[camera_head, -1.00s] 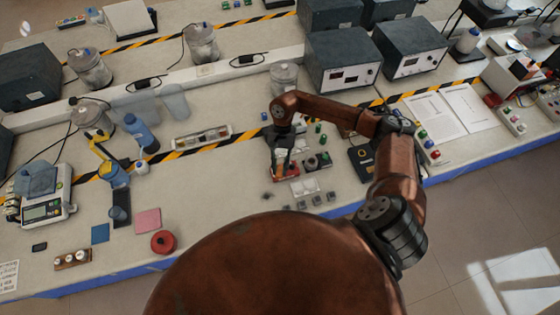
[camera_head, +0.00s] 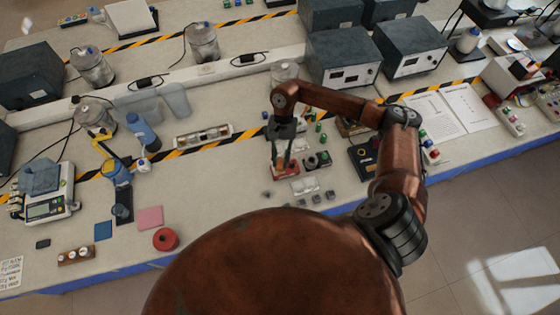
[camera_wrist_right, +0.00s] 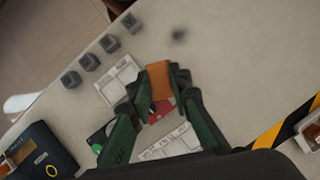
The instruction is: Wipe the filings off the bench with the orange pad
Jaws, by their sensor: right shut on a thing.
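My right gripper (camera_head: 282,168) reaches down over the bench (camera_head: 220,205), just behind a row of small dark blocks. In the right wrist view the gripper (camera_wrist_right: 160,98) is shut on the orange pad (camera_wrist_right: 159,78), which sits between its green fingertips. A small dark smudge that looks like the filings (camera_wrist_right: 179,36) lies on the bench beyond the pad, apart from it. In the head view the filings (camera_head: 267,194) are a faint dark spot in front of the gripper. The pad is hard to make out in the head view. My left gripper does not show.
Small dark blocks (camera_wrist_right: 88,62) stand in a row beside white trays (camera_wrist_right: 118,80). A red object (camera_wrist_right: 161,109) lies beneath the gripper. A black device (camera_wrist_right: 42,152) is near.

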